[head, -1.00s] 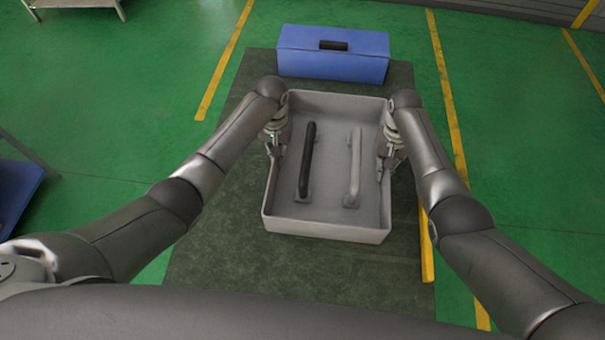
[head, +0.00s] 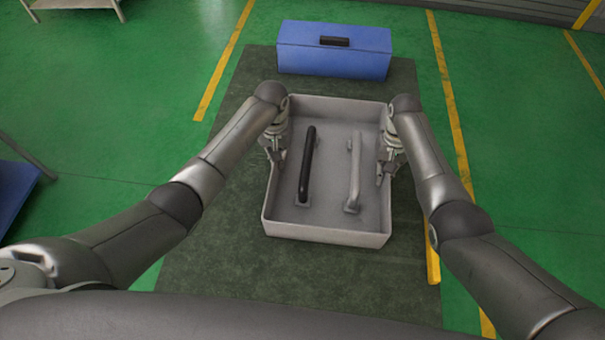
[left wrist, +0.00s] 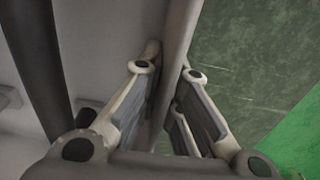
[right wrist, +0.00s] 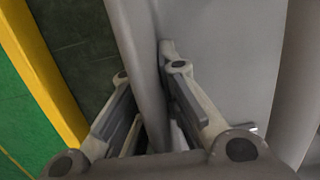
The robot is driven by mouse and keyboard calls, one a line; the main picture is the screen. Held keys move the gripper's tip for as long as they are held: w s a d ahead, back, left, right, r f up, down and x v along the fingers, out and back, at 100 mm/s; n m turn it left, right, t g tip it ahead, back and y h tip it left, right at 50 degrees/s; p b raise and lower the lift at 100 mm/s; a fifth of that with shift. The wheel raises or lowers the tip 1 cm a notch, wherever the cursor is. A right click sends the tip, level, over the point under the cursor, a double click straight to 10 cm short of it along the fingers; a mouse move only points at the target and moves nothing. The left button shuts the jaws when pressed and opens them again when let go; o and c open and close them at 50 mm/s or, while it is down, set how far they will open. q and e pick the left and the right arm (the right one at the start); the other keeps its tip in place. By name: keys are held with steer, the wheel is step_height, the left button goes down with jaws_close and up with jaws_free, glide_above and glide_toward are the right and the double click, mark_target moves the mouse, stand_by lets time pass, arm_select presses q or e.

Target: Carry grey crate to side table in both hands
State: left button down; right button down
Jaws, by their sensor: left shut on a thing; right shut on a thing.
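The grey crate (head: 325,238) is in the middle of the head view, open at the top, above the dark mat. A black handle-shaped bar (head: 307,165) and a light grey one (head: 354,175) lie inside it. My left gripper (head: 277,158) is shut on the crate's left wall; the left wrist view shows the wall (left wrist: 175,50) between its fingers. My right gripper (head: 384,170) is shut on the right wall, which also shows between the fingers in the right wrist view (right wrist: 140,60). The crate looks about level. No side table can be made out for certain.
A blue box (head: 333,52) with a black handle stands beyond the crate on the dark mat (head: 210,245). A blue surface (head: 15,195) shows at the left edge and a metal table or shelf (head: 75,4) at the top left. Green floor with yellow lines lies around.

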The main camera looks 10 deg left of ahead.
arm_select(q)
steer(key=shift+f+b, duration=0.35)
steer(key=shift+f, duration=0.05)
arm_select(e)
steer(key=shift+w+f, duration=0.1)
steer(key=shift+f, duration=0.3)
arm_select(q)
steer(key=c, duration=2.1)
jaws_free()
steer(key=shift+f, duration=0.1)
arm_select(e)
steer(key=c, duration=2.1)
jaws_free()
steer(key=shift+f, duration=0.15)
arm_select(q)
steer(key=o, duration=0.5)
steer(key=shift+s, duration=0.15)
steer(key=shift+c, duration=0.2)
arm_select(e)
steer(key=o, duration=0.5)
steer(key=shift+s, duration=0.2)
steer(key=shift+c, duration=0.2)
